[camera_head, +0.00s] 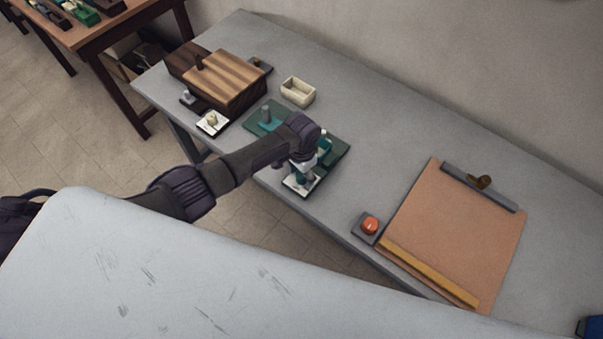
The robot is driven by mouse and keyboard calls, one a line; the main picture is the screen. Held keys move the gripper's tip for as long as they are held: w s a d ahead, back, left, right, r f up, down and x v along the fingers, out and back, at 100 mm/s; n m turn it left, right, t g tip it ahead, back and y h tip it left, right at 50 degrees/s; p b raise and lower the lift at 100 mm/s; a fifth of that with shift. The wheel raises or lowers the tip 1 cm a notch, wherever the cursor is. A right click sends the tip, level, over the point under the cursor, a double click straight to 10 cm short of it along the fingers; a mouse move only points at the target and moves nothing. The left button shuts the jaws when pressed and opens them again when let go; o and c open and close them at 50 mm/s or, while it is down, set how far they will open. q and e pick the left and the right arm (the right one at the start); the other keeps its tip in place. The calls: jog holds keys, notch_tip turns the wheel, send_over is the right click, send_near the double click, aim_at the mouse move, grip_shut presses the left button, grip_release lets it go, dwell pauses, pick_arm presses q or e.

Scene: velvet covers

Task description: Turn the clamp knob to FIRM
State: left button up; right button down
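My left gripper (304,163) points down over the front edge of the green base (337,152). Below it a white dial plate (301,187) with a dark border lies near the table's front edge. A teal part shows at the fingers, and the gripper hides most of whatever knob stands on this plate. I cannot tell whether the fingers are open, shut or touching it. A second white plate (207,127) with a small pale knob (212,119) stands to the left, before the striped wooden box. No lettering is readable. My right gripper is out of view.
The grey table (385,135) also holds a striped wooden box (226,80), a cream tray (298,91), an orange button (369,224) and a brown board (455,232) with a dark clip bar. A wall runs behind.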

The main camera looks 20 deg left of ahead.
pick_arm(q)
notch_tip(320, 180, up, 12)
dwell(0.6)
jog(key=shift+s, duration=0.1)
dwell(0.4)
